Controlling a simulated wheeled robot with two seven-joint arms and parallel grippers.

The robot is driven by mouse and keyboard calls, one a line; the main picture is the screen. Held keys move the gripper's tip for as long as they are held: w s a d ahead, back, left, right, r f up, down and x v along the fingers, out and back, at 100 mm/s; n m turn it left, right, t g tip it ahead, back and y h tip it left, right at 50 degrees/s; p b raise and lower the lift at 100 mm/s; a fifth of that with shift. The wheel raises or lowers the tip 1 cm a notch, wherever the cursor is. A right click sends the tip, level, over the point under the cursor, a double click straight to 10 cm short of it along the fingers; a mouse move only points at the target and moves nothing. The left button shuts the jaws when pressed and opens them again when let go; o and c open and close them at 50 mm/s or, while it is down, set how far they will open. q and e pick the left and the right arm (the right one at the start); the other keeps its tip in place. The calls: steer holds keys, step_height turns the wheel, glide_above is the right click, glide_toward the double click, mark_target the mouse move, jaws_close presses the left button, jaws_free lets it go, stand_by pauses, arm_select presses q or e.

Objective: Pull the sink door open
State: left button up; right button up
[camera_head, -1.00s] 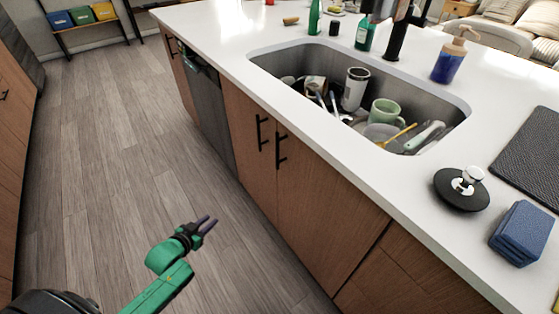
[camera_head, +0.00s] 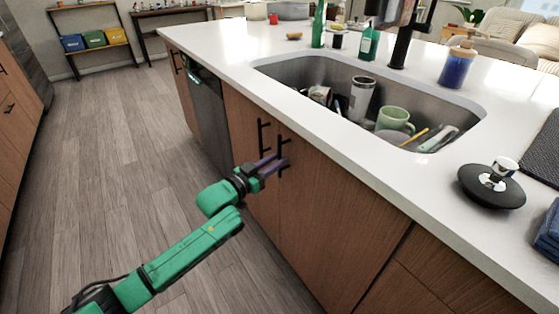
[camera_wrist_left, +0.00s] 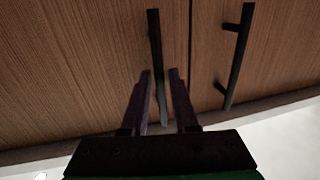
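The sink cabinet has two brown wooden doors under the counter, the left door (camera_head: 246,136) and the right door (camera_head: 325,215). Each has a black vertical bar handle near their shared seam: the left handle (camera_head: 261,134) and the right handle (camera_head: 281,147). My left gripper (camera_head: 275,166) is at the right handle, its purple fingers pointing toward the door. The left wrist view looks upside down; there the right handle (camera_wrist_left: 155,40) runs between the two fingers of my left gripper (camera_wrist_left: 160,74), which are apart. Firm contact cannot be told. My right gripper is out of view.
The white counter (camera_head: 360,160) overhangs the doors. Its sink (camera_head: 300,75) holds cups and dishes. A black round lid-like object (camera_head: 487,190) lies on the counter at right. A dishwasher (camera_head: 207,115) is left of the doors. The wooden floor (camera_head: 120,150) is clear.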

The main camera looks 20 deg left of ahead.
arm_select(q)
steer(key=shift+w+d, duration=0.35)
steer(key=shift+w, duration=0.3)
jaws_close()
stand_by(1.0)
